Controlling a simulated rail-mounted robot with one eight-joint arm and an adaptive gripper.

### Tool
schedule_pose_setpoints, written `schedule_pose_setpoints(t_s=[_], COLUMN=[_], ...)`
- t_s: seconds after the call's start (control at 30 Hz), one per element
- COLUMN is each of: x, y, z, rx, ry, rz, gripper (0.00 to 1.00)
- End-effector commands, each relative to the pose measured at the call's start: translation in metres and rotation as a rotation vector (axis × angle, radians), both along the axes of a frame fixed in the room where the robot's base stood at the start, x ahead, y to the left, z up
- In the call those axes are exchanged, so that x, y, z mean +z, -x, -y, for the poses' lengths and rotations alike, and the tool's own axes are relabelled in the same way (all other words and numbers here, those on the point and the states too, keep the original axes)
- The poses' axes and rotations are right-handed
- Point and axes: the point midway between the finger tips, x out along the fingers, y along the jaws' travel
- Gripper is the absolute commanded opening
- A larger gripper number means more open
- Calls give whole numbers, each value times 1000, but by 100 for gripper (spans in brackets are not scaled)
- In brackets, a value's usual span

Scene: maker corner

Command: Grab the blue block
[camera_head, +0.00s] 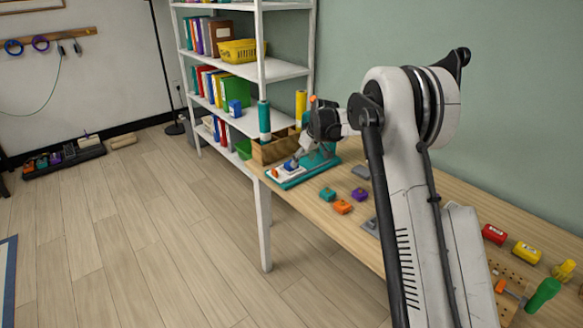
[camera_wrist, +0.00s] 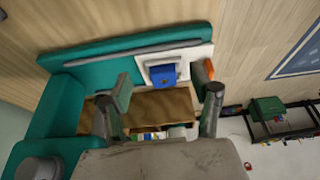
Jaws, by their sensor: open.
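A blue block (camera_wrist: 163,75) sits on a white plate (camera_wrist: 188,54) on a teal base (camera_wrist: 80,62) in the wrist view. In the head view a small blue piece (camera_head: 291,165) shows on the teal base (camera_head: 290,183) at the table's far left end, partly hidden by my gripper. My gripper (camera_wrist: 166,95) is open, with its two fingers apart and nothing between them touching the block; the block appears beyond the fingertips. In the head view my gripper (camera_head: 304,150) is over the teal base.
A wooden box (camera_head: 272,150) stands right behind the teal base, beside the white shelf (camera_head: 282,72). An orange part (camera_wrist: 205,70) is close to the right finger.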

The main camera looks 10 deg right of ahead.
Motion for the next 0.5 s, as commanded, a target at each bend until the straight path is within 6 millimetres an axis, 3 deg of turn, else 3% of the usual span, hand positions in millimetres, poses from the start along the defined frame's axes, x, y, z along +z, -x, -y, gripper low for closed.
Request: schedule_pose_setpoints(t_s=[0.2,0.5], x=[0,0], y=[-29,-45], z=[-16,-25], rx=[1,1], ry=[0,0], rz=[0,0], gripper=[59,59])
